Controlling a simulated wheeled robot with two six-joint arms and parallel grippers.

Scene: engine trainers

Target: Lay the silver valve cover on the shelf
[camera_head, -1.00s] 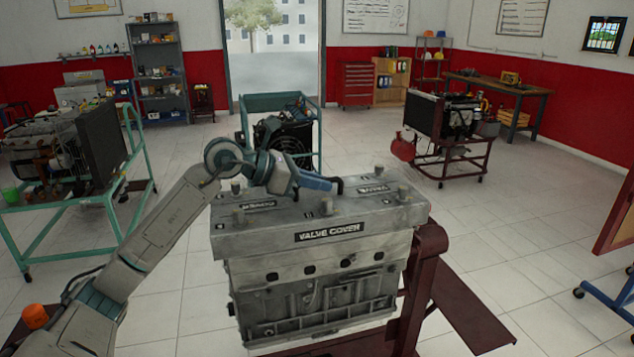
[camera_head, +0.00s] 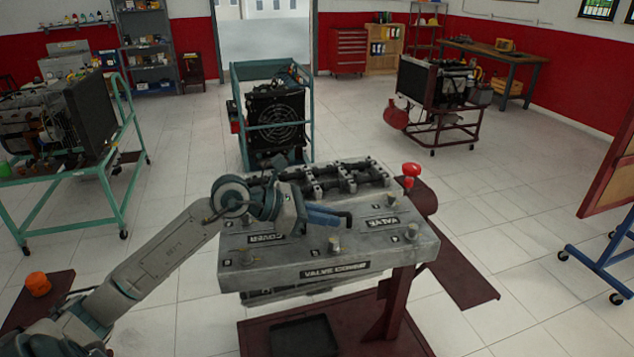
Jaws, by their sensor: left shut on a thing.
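The silver valve cover (camera_head: 378,253) is a wide grey slab with raised knobs and "VALVE COVER" on its front edge. It is near the middle of the head view. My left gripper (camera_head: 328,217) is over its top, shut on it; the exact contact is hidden. The open engine top (camera_head: 350,180), with dark shafts and metal caps, shows behind the cover. The cover hides most of the engine block. A flat maroon plate (camera_head: 462,284) juts out right of the engine stand; I cannot tell whether it is the shelf. My right gripper is not in view.
A black pan (camera_head: 304,338) lies on the stand's maroon base. A red knob (camera_head: 411,170) stands at the engine's right. An orange object (camera_head: 38,284) sits on a maroon surface at left. A teal radiator cart (camera_head: 273,112) stands behind.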

